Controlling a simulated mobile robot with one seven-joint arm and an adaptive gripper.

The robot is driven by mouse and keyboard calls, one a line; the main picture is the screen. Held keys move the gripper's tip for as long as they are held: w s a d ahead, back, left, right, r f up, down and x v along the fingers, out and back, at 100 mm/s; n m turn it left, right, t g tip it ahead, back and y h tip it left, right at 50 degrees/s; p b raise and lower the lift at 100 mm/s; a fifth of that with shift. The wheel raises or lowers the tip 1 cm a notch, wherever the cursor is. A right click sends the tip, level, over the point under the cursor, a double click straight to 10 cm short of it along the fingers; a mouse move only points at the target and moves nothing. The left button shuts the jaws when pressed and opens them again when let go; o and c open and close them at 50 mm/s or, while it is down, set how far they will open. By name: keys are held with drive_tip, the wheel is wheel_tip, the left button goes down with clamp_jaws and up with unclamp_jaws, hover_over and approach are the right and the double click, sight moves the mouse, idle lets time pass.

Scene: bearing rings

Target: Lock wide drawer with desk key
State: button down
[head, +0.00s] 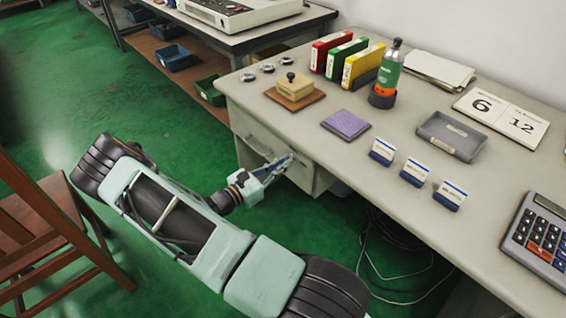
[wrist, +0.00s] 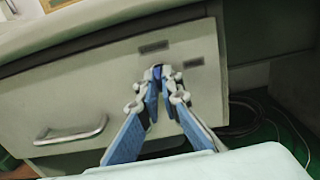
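The wide drawer (wrist: 60,100) is in the desk's front, with a metal handle (wrist: 72,131) at its lower left. It looks closed in the wrist view; its front also shows in the head view (head: 246,128). My gripper (wrist: 157,82) is at the drawer's upper right, its fingertips close together around a small dark blue piece (wrist: 157,71), which seems to be the head of the desk key. The key's shaft and the keyhole are hidden, so I cannot tell how far in it is or how it is turned. In the head view my gripper (head: 288,160) touches or nearly touches the desk front.
Two small dark plates (wrist: 153,47) are on the front near my fingertips. The desktop (head: 290,130) overhangs the drawer and holds binders, a bottle (head: 389,72), a grey tray (head: 451,136) and a calculator (head: 540,235). Cables (head: 395,255) lie beneath. A wooden chair (head: 50,235) stands left.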

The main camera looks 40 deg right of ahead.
idle(0.3)
drive_tip(key=c, duration=2.2)
unclamp_jaws()
drive_tip(key=shift+o, duration=0.2)
drive_tip(key=shift+a, duration=0.1)
drive_tip(key=s+a, duration=0.1)
drive_tip(key=a, duration=1)
drive_tip(key=shift+a, duration=0.4)
